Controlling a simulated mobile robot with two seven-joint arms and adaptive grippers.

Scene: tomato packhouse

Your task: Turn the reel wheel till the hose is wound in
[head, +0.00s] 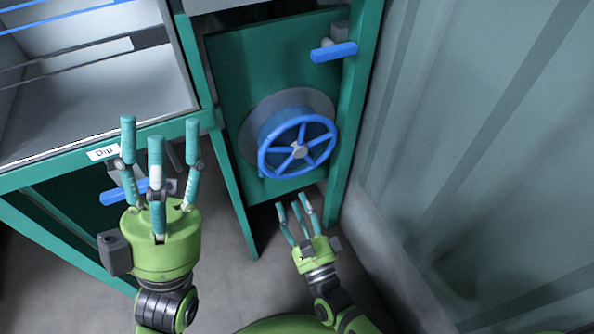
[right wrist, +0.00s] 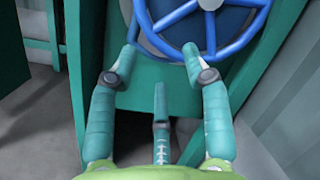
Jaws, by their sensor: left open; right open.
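The blue reel wheel (head: 318,150) has several spokes and a grey hub, and stands on the front of a green panel. Behind it is the reel drum (head: 262,122), grey-rimmed with blue inside; I cannot make out how much hose is on it. My right gripper (head: 295,207) is open and empty, just below the wheel. In the right wrist view its fingertips (right wrist: 163,57) are close to the wheel's lower rim (right wrist: 222,50); I cannot tell whether they touch. My left gripper (head: 158,135) is open and empty, well left of the wheel, in front of the dip tank.
A steel tank (head: 100,95) in a green frame, labelled "Dip" (head: 103,152), stands at the left. A blue lever handle (head: 333,52) sits above the wheel, and another blue handle (head: 124,191) is beside my left gripper. A grey corrugated wall (head: 460,130) closes the right side.

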